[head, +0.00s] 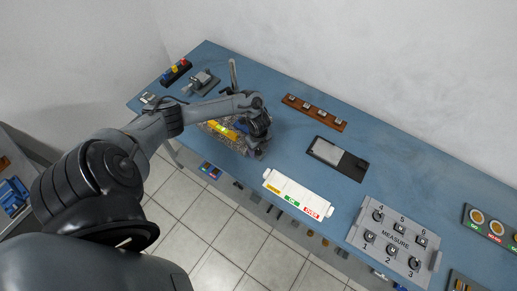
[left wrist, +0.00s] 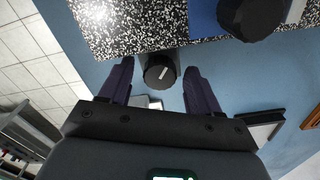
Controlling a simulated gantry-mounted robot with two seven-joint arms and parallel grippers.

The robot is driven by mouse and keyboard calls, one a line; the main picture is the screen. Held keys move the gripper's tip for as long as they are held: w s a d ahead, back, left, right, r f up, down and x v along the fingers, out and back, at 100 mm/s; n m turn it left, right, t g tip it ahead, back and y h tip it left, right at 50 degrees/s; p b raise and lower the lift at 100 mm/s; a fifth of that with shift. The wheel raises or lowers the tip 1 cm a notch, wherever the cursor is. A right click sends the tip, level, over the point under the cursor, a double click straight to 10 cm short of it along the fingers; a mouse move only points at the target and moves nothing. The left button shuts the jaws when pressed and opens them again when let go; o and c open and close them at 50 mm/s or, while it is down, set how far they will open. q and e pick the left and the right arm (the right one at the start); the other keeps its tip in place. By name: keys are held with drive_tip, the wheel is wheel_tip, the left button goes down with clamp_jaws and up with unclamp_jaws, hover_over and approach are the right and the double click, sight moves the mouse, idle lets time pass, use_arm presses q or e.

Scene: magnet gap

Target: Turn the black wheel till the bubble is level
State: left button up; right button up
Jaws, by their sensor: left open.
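A speckled granite plate (head: 238,144) lies on the blue bench and carries a yellow level (head: 222,129); its bubble is too small to read. The plate also shows in the left wrist view (left wrist: 125,28). My left gripper (head: 259,141) is over the plate's right end. In the left wrist view, a black wheel (left wrist: 160,72) with a white mark sits at the plate's edge. My open left gripper (left wrist: 158,84) has one finger on each side of it, with gaps visible. A larger black round part (left wrist: 248,16) is at the top right. My right gripper is out of view.
Behind the plate stand a grey fixture (head: 202,82) and a thin post (head: 233,74). To the right are a brown rack (head: 315,112), a black tray (head: 352,164), a white labelled bin (head: 298,194) and a grey MEASURE panel (head: 390,247). Bare blue bench lies between them.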

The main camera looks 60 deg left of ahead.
use_arm(q)
drive_tip(key=c, duration=1.1)
drive_tip(key=shift+o, duration=0.3)
drive_tip(key=shift+r+n+p, duration=0.2)
drive_tip(key=shift+n+p, duration=0.7)
drive_tip(key=shift+p, duration=0.35)
drive_tip(key=shift+n+p, duration=1.2)
drive_tip(key=shift+p, duration=0.05)
drive_tip(key=n+p, duration=0.2)
drive_tip(key=n, duration=0.1)
drive_tip(key=shift+p, duration=0.3)
drive_tip(key=shift+f+n+p, duration=0.15)
drive_tip(key=shift+n+p, duration=0.45)
drive_tip(key=shift+n, duration=0.4)
drive_tip(key=o, duration=1)
